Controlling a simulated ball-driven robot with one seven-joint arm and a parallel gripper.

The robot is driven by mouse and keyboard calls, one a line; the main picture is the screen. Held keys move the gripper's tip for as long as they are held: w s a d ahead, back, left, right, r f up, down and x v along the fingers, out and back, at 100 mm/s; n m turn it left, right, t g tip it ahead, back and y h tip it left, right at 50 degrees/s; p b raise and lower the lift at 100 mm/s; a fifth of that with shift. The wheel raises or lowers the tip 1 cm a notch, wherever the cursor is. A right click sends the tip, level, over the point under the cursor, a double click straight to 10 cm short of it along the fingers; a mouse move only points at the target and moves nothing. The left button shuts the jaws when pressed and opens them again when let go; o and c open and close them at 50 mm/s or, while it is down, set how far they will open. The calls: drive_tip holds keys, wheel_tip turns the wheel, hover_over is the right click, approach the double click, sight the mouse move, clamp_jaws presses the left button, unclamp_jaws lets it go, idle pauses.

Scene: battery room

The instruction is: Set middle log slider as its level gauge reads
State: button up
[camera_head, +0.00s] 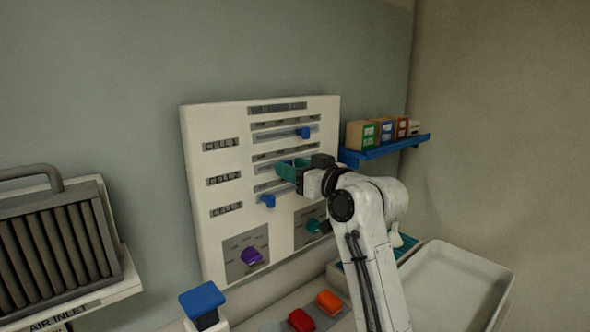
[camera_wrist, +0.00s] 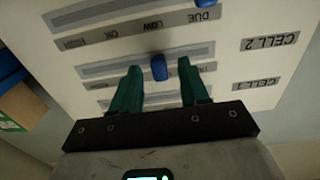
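A white panel (camera_head: 200,185) on the wall carries three stacked slider rows labelled as cells. In the head view, my gripper (camera_head: 289,170) is at the middle row and hides its knob. In the upside-down wrist view, the middle blue slider knob (camera_wrist: 159,67) shows between the green fingertips of my open gripper (camera_wrist: 160,68), with a gap on both sides. The top blue knob (camera_head: 303,133) is toward the right of its track. The bottom blue knob (camera_head: 267,201) is toward the left; it also shows in the wrist view (camera_wrist: 205,3). I cannot make out the level gauge reading.
Purple (camera_head: 251,256) and teal (camera_head: 315,225) dials sit low on the panel. A blue shelf (camera_head: 385,149) with small boxes is right of it. Below are red (camera_head: 301,320) and orange (camera_head: 329,302) pieces and a white tray (camera_head: 455,290). A grey air-inlet unit (camera_head: 55,245) stands left.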

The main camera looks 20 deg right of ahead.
drive_tip(key=shift+s, duration=0.1)
drive_tip(key=b+v, duration=0.2)
drive_tip(key=v, duration=0.8)
drive_tip(key=shift+s+d+b, duration=0.15)
drive_tip(key=shift+s+b, duration=0.15)
drive_tip(key=shift+b, duration=0.1)
